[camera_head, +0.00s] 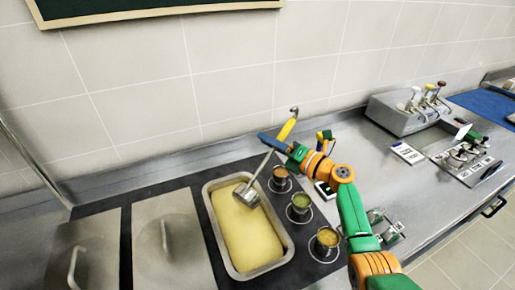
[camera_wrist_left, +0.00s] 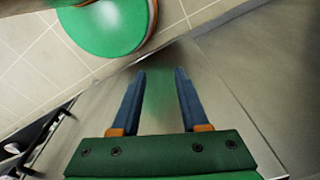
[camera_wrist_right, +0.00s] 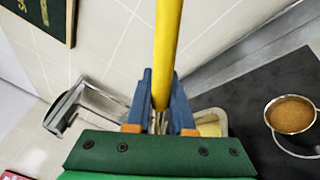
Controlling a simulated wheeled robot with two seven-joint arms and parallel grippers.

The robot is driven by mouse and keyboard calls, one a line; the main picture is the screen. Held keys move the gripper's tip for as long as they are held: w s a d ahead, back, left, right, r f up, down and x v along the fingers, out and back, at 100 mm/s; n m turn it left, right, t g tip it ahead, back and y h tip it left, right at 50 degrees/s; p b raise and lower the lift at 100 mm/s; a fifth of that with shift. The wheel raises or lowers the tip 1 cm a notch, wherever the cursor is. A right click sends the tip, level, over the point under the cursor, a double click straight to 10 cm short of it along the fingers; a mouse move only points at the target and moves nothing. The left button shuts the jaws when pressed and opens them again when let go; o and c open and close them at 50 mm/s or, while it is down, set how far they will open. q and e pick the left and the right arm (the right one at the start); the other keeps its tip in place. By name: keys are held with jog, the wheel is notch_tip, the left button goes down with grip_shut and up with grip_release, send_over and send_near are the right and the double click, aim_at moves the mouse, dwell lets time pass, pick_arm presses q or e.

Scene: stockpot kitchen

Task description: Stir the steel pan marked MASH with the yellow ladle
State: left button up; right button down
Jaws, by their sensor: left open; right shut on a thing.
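The steel pan (camera_head: 227,262) is a long rectangular pan of pale yellow mash, set in the dark counter section in the head view. No MASH mark is readable. My right gripper (camera_head: 275,143) is shut on the yellow handle of the ladle (camera_head: 287,129); the yellow handle also fills the middle of the right wrist view (camera_wrist_right: 167,50). The ladle's steel bowl (camera_head: 246,194) hangs at the far part of the pan, over or touching the mash; I cannot tell which. My left gripper (camera_wrist_left: 160,80) is open and empty in the left wrist view, and is not seen in the head view.
Several small round pots stand right of the pan, one with brown contents (camera_head: 280,177) and one with green (camera_head: 300,203). Lidded pans (camera_head: 168,240) lie left. The tiled wall is behind.

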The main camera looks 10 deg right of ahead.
jog(key=w+d+f+m+b, duration=0.3)
jog(key=d+f+m+b, duration=0.1)
jog(key=f+b, duration=0.1)
jog(key=shift+f+m+b, duration=0.15)
jog(key=shift+m+b, duration=0.25)
jog(key=shift+b, duration=0.35)
jog(key=shift+d, duration=0.1)
dwell(1.6)
